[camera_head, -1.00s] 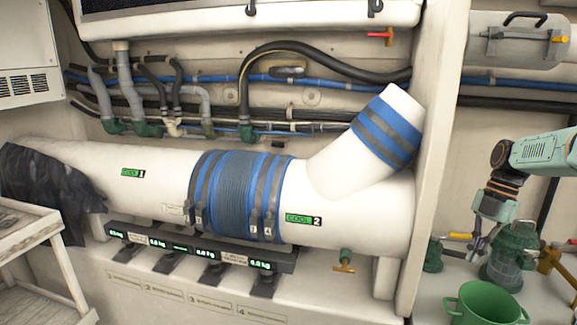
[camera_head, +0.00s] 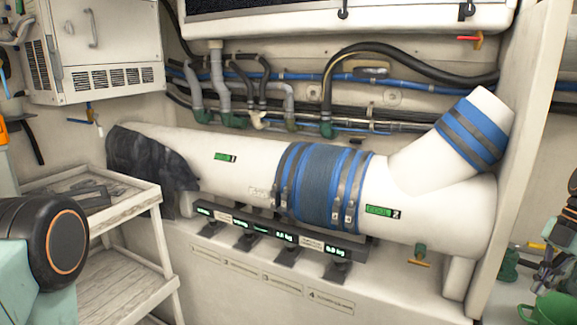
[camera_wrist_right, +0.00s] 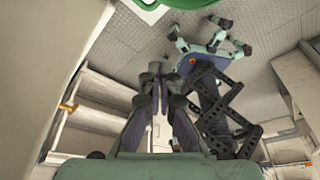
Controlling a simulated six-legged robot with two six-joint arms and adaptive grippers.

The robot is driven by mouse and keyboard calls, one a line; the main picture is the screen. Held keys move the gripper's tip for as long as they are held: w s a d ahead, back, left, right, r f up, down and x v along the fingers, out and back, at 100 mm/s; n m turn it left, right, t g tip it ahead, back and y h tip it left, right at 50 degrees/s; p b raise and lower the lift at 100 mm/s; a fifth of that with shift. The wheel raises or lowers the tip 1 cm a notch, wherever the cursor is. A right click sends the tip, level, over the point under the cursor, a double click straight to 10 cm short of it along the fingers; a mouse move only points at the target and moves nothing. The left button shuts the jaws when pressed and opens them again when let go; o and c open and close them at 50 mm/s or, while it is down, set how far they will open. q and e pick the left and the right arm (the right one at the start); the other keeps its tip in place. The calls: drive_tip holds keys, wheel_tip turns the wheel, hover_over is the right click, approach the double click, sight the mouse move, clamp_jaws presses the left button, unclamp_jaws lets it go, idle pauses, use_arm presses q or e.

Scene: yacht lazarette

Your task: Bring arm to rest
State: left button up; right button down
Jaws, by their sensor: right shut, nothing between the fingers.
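My right gripper (camera_head: 545,285) is at the right edge in the head view, hanging near a green bucket (camera_head: 556,308), and most of its arm is cut off. In the right wrist view the right gripper's dark fingers (camera_wrist_right: 160,72) are closed together with nothing between them. A dark, orange-ringed joint of my left arm (camera_head: 52,242) shows at the lower left of the head view. The left gripper itself is out of frame.
A large white pipe (camera_head: 250,160) with a blue-banded sleeve (camera_head: 325,185) runs along the wall. A white shelf cart (camera_head: 150,200) stands beside my left arm joint. A vented white cabinet (camera_head: 95,50) hangs above it.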

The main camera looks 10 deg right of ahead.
drive_tip(key=w+a+f+m+h, duration=0.15)
drive_tip(key=a+f+m, duration=0.35)
drive_tip(key=a+f, duration=0.8)
drive_tip(key=s+a+f+m, duration=0.45)
drive_tip(key=a+f, duration=0.35)
drive_tip(key=a, duration=0.3)
drive_tip(key=s+a+f+m, duration=0.45)
drive_tip(key=s+a, duration=0.25)
drive_tip(key=s, duration=0.4)
drive_tip(key=s+a+r+m+t+h, duration=0.1)
drive_tip(key=s+m, duration=0.5)
drive_tip(key=s, duration=0.8)
drive_tip(key=shift+s+a+r+m+h, duration=0.25)
drive_tip(key=shift+a+r+m+h, duration=0.3)
drive_tip(key=shift+a, duration=0.55)
